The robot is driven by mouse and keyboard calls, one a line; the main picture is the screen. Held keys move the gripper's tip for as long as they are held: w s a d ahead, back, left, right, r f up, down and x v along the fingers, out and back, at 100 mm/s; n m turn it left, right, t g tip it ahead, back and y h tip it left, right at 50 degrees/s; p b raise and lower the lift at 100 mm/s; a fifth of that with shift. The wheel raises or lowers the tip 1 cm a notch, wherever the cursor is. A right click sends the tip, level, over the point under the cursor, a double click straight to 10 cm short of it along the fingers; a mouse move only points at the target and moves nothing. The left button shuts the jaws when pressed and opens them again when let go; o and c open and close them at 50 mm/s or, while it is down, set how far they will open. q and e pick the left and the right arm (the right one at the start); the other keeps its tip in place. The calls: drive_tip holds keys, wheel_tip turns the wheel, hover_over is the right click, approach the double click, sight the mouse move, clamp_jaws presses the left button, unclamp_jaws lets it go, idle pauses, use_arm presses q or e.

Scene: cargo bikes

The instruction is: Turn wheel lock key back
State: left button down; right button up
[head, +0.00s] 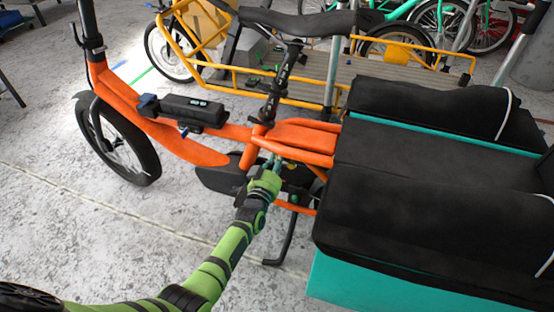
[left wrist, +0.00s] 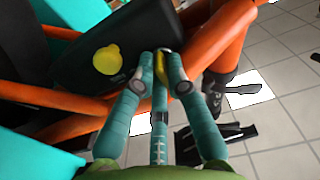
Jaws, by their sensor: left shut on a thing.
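The orange cargo bike (head: 195,148) stands in the middle of the head view. My left gripper (head: 274,166) reaches in below its orange frame, under the seat post. In the left wrist view the teal fingers of my left gripper (left wrist: 161,70) are closed together at the edge of a dark housing (left wrist: 140,38) beside an orange frame tube. A small yellowish piece, perhaps the wheel lock key (left wrist: 162,47), shows between the fingertips, mostly hidden by them. My right gripper is out of view.
Black covered cargo bags (head: 405,190) with teal sides fill the right of the head view. A black kickstand (head: 285,242) stands just below my left gripper. A yellow cargo bike (head: 400,75) is behind.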

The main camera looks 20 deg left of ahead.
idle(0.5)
use_arm(q)
drive_tip(key=c, duration=1.2)
unclamp_jaws()
drive_tip(key=shift+c, duration=0.2)
drive_tip(key=s, duration=1.2)
drive_tip(key=shift+a, duration=0.2)
